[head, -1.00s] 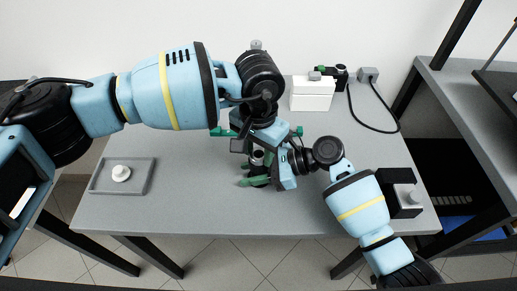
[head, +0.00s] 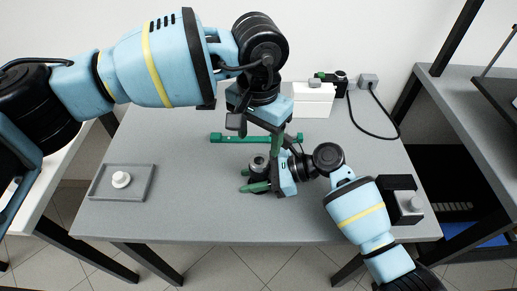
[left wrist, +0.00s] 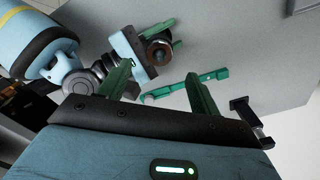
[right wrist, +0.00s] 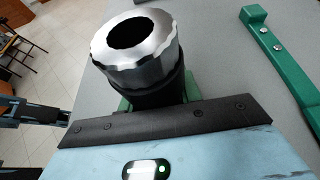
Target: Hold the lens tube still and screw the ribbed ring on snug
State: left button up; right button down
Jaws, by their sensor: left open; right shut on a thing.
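The black lens tube (head: 258,172) stands upright near the middle of the table, and the green fingers of my right gripper (head: 252,181) are shut on it. The silver ribbed ring (right wrist: 135,45) with its scalloped edge sits on the tube's top in the right wrist view. It also shows, reflecting brown, in the left wrist view (left wrist: 158,52). How tightly it is seated cannot be told. My left gripper (left wrist: 160,82) is open and empty, raised above and apart from the ring. Its fingers (head: 278,142) point down behind the tube in the head view.
A green bar (head: 228,138) with bolts lies on the table behind the tube. A grey tray (head: 101,188) with a white knob-like piece (head: 121,180) is at the left. A white box (head: 313,100) stands at the back, and a black block (head: 402,205) at the right.

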pick_arm(q)
jog(key=shift+r, duration=2.45)
pick_arm(e)
jog(key=shift+s+d+f, duration=0.1)
jog(key=shift+f, duration=0.3)
pick_arm(q)
jog(key=shift+r, duration=0.1)
jog(key=shift+r, duration=1.9)
jog(key=shift+r+p, duration=0.35)
jog(key=shift+r, duration=0.3)
pick_arm(e)
jog(key=shift+r, duration=0.35)
jog(key=shift+c, duration=0.2)
grip_release()
jog(key=shift+r, duration=0.15)
jog(key=shift+o, duration=0.2)
